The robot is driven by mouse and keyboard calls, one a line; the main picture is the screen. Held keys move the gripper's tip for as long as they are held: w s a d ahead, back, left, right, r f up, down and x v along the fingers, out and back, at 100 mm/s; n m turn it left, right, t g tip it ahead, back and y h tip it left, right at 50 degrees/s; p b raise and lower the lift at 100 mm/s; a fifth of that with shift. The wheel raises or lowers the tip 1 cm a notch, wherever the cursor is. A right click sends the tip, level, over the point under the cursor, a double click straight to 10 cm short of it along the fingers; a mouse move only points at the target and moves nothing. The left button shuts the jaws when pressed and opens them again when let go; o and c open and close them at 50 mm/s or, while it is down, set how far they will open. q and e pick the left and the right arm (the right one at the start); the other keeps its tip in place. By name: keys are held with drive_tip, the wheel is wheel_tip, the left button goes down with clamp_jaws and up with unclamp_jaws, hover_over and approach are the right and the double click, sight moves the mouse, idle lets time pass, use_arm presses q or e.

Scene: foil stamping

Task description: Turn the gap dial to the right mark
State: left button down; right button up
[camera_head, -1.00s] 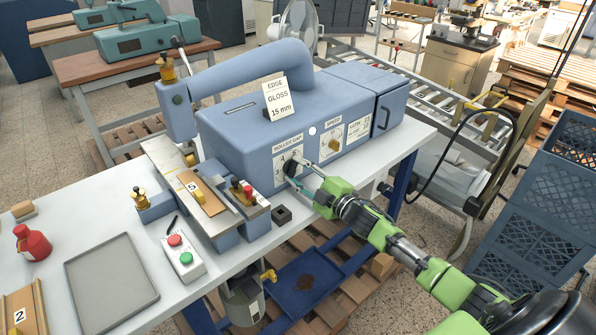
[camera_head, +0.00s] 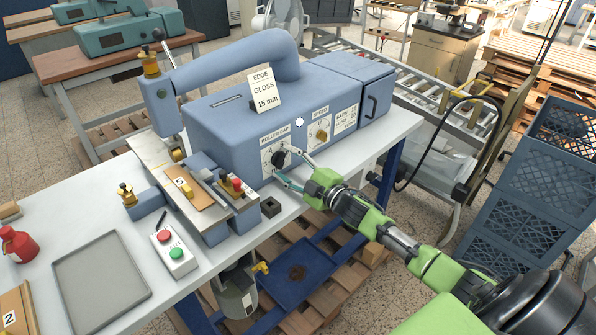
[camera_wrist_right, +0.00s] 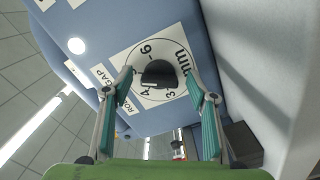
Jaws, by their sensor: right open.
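The gap dial is a black knob (camera_head: 277,159) on a white plate labelled "ROLLER GAP" on the front of the blue machine (camera_head: 225,135). In the right wrist view the knob (camera_wrist_right: 158,74) sits on a numbered circle with 3, 4, 6 and "mm" legible. Which mark it points to is not clear. My right gripper (camera_head: 288,168) is open in front of the dial. In the wrist view its teal-padded fingers (camera_wrist_right: 158,90) stand on either side of the knob, with visible gaps. My left gripper is not in view.
A card (camera_head: 265,85) reading "EDGE GLOSS 15 mm" stands on the machine. A small black block (camera_head: 270,207), a red and green button box (camera_head: 173,252) and a grey tray (camera_head: 102,283) are on the white table.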

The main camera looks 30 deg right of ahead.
drive_tip(key=s+d, duration=0.2)
drive_tip(key=s, duration=0.9)
drive_tip(key=shift+s+d, duration=0.15)
drive_tip(key=shift+s, duration=0.1)
drive_tip(key=s+d+f+m+g+h, duration=0.2)
drive_tip(key=s+f+m, duration=0.1)
drive_tip(key=f, duration=0.9)
drive_tip(key=s+d+f+m+g+h, duration=0.2)
drive_tip(key=s+f+m, duration=0.1)
drive_tip(key=f, duration=0.8)
drive_tip(key=s+a+f+m+g, duration=0.35)
drive_tip(key=s+f, duration=0.75)
drive_tip(key=f, duration=0.5)
drive_tip(key=s+a+f+g, duration=0.3)
drive_tip(key=s+a+f, duration=0.2)
drive_tip(key=s, duration=0.5)
drive_tip(key=s+a+f+m+g, duration=0.1)
drive_tip(key=s+a+f+g, duration=0.2)
drive_tip(key=s+a+f, duration=0.3)
drive_tip(key=s+a+f+m+g+b, duration=0.1)
drive_tip(key=s+a+f+g, duration=0.2)
drive_tip(key=s, duration=1.2)
wheel_tip(320, 180, down, 4)
drive_tip(key=shift+a+f+y, duration=0.2)
drive_tip(key=shift+a+y, duration=0.1)
drive_tip(key=shift+a, duration=0.85)
